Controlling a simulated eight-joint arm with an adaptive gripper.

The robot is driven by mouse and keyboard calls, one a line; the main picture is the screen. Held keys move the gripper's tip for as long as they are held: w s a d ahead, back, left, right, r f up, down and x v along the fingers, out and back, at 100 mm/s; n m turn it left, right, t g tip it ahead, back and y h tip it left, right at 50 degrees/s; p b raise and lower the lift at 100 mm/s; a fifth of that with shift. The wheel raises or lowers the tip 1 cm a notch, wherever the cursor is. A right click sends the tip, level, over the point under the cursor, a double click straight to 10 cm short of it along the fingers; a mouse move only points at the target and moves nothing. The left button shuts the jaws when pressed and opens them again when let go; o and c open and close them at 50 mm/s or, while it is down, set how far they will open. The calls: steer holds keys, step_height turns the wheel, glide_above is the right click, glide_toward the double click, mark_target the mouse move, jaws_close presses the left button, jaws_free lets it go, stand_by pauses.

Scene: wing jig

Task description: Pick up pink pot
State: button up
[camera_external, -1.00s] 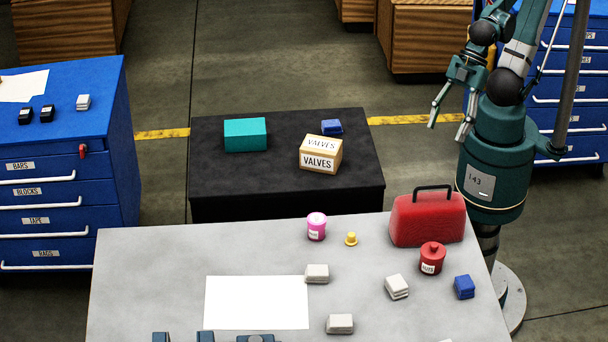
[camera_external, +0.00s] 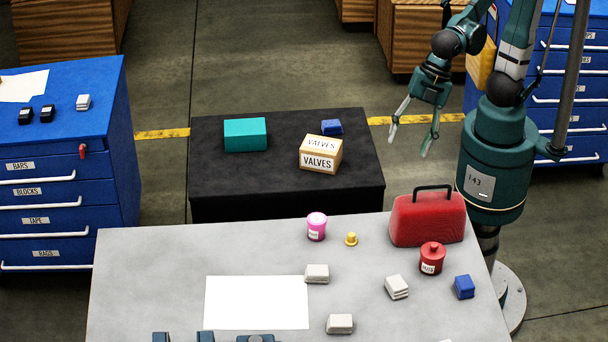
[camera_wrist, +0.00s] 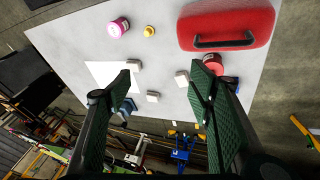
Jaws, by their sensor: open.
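The pink pot (camera_external: 316,227) stands upright near the back edge of the grey table (camera_external: 150,270), with a small label on its side. In the wrist view the pink pot (camera_wrist: 118,27) is at the upper left, clear of the fingers. My gripper (camera_external: 411,147) is open and empty. It hangs in the air to the right of the black table, above and to the right of the pink pot in the external view. In the wrist view my gripper's fingers (camera_wrist: 162,80) are spread wide with nothing between the tips.
A small yellow piece (camera_external: 351,239) stands just right of the pot. A red case (camera_external: 428,221) with a black handle and a red pot (camera_external: 432,260) are farther right. Grey blocks (camera_external: 317,273) and white paper (camera_external: 256,303) lie in front. A valves box (camera_external: 320,155) is on the black table.

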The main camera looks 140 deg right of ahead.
steer(key=w+d+f+n+g, duration=0.2)
steer(key=w+d+f+n, duration=0.4)
steer(key=w+d+f, duration=0.4)
steer(key=n+g, duration=0.2)
steer(key=n, duration=0.3)
glide_above(318, 218)
steer(key=shift+h, duration=0.4)
steer(key=f, duration=0.7)
steer(key=a+f, duration=0.1)
steer(key=f, duration=0.3)
steer(key=shift+s+f+b, duration=0.15)
steer(key=shift+f+b, duration=0.15)
steer(key=shift+b, duration=0.05)
steer(key=shift+d+f+g, duration=0.3)
steer(key=shift+f, duration=0.15)
steer(key=shift+d+f, duration=0.15)
steer(key=shift+f, duration=1.1)
steer(key=shift+d+f+b, duration=0.15)
steer(key=shift+f+b, duration=0.15)
steer(key=shift+f, duration=1)
steer(key=shift+d+f+b, duration=0.15)
steer(key=shift+f+b, duration=0.15)
steer(key=shift+f, duration=1)
